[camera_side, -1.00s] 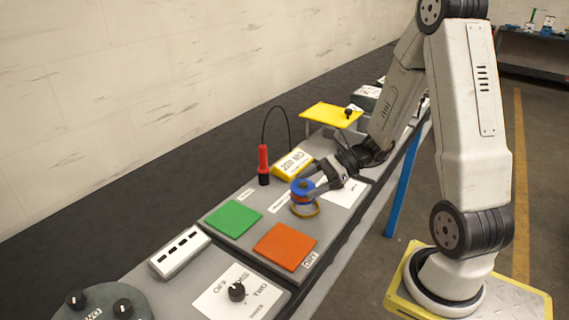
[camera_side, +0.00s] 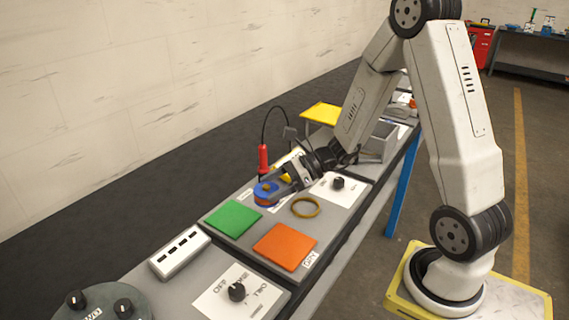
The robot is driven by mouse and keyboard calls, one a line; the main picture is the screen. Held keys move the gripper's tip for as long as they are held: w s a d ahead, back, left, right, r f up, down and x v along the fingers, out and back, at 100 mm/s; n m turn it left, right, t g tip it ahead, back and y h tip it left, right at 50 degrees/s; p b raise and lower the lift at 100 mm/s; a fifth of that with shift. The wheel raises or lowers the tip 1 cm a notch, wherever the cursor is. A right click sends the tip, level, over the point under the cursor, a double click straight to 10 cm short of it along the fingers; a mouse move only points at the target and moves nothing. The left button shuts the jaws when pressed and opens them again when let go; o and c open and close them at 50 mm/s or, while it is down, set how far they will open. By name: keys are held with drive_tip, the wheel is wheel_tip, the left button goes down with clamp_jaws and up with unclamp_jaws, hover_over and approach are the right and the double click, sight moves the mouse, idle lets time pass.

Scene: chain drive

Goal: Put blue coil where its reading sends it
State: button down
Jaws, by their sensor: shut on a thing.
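The blue coil (camera_side: 266,197), with an orange middle, is held between the fingers of my gripper (camera_side: 270,187). It is above or on the grey board, left of the brass ring (camera_side: 305,207); I cannot tell if it touches the board. The ring is empty. A green pad (camera_side: 233,218) lies in front of the coil and an orange pad (camera_side: 285,247) lies to its right, both bare. A red probe (camera_side: 263,158) on a black cable stands behind the coil. The yellow meter (camera_side: 281,160) is mostly hidden by my gripper, so its reading cannot be read.
A knob (camera_side: 338,183) on a white label is right of the ring; another knob (camera_side: 237,292) is at the front. A white slotted strip (camera_side: 180,252) lies front left. A yellow stand (camera_side: 322,113) and a grey bin (camera_side: 381,142) are at the back.

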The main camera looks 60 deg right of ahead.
hover_over(239, 216)
drive_tip(key=s, duration=0.5)
wheel_tip(239, 216, down, 4)
drive_tip(key=w+f, duration=0.3)
drive_tip(key=f, duration=0.1)
drive_tip(key=shift+w, duration=0.35)
drive_tip(key=shift+w+f, duration=0.35)
drive_tip(key=shift+w, duration=0.05)
drive_tip(key=shift+w+f, duration=0.25)
drive_tip(key=shift+f, duration=1.6)
drive_tip(key=shift+f, duration=0.1)
unclamp_jaws()
drive_tip(key=shift+f, duration=0.1)
